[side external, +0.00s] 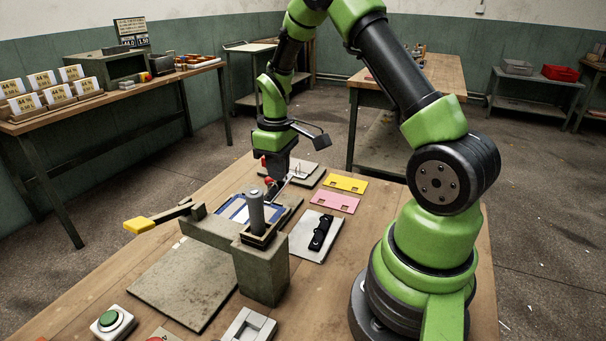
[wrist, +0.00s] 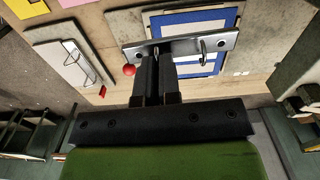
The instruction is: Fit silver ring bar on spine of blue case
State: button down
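My gripper (wrist: 160,62) is shut on the silver ring bar (wrist: 212,44), gripping it left of its middle in the wrist view. A wire ring shows toward its right end, and a red ball (wrist: 129,70) shows by its left end. In the side view my gripper (side external: 272,192) holds the silver bar (side external: 284,184) up over the far end of the fixture. The blue case (wrist: 160,19), with white panels, lies open-faced beyond the bar in the wrist view; it also lies flat in the side view (side external: 233,209). The bar and my fingers hide part of it. Whether the bar touches the case, I cannot tell.
A press block (side external: 262,270) with an upright grey post and a yellow-handled lever (side external: 139,225) stand in front of the case. A pink card (side external: 335,201), a yellow card (side external: 345,183) and a pale plate (side external: 307,246) bearing a black part lie right. A grey board (side external: 183,285) lies front left.

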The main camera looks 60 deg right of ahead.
jog(key=shift+m, duration=0.3)
jog(key=w+a, duration=0.1)
jog(key=w, duration=0.1)
jog(key=w+f, duration=0.1)
jog(key=w, duration=0.1)
jog(key=w+a, duration=0.1)
jog(key=w, duration=0.2)
jog(key=shift+w+a+f, duration=0.1)
jog(key=shift+a+f, duration=0.15)
jog(key=shift+a, duration=0.1)
jog(key=shift+f, duration=2.15)
jog(key=shift+f, duration=0.6)
jog(key=c, duration=1.2)
grip_release()
jog(key=shift+c, duration=0.2)
